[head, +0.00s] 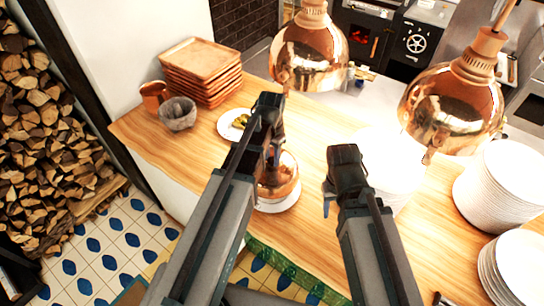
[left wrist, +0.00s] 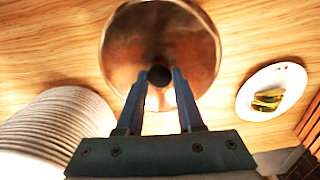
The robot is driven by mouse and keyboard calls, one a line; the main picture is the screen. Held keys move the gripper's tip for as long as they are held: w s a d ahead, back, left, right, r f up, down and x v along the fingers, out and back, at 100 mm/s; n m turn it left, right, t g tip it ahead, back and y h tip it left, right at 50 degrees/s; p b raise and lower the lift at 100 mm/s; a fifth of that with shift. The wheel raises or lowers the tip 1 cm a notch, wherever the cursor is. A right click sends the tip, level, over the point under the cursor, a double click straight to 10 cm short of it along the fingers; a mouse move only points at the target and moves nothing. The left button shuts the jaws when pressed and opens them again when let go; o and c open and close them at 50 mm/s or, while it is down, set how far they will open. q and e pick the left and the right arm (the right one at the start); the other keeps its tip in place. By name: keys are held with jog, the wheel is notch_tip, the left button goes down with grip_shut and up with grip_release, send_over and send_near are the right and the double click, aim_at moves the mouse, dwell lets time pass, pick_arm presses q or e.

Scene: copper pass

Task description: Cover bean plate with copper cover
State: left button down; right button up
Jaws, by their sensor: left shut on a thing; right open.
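The copper cover (head: 283,182) is a shiny dome with a dark knob; the left wrist view shows it from above (left wrist: 160,35). My left gripper (head: 273,158) is shut on its knob, between both fingers in the left wrist view (left wrist: 159,78). In the head view a white plate (head: 282,205) shows below the cover; what lies on it is hidden, and I cannot tell whether the cover touches it. Another white plate (head: 226,128) with green and yellow food lies farther back, uncovered; I cannot tell if this food is beans. My right gripper (head: 328,192) is open and empty above the counter.
Brown trays (head: 205,70) are stacked at the back left, near a grey bowl (head: 178,114) and a terracotta pot (head: 154,96). Copper lamps (head: 308,55) (head: 452,108) hang overhead. White plate stacks (head: 502,190) stand on the right.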

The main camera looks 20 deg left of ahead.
aim_at(272, 168)
pick_arm(q)
jog(key=shift+f+b, duration=2.7)
jog(key=shift+f, duration=0.3)
jog(key=shift+f+b, duration=0.45)
grip_release()
jog(key=shift+r, duration=0.1)
notch_tip(272, 168, up, 5)
jog(key=p, duration=0.5)
dwell(0.5)
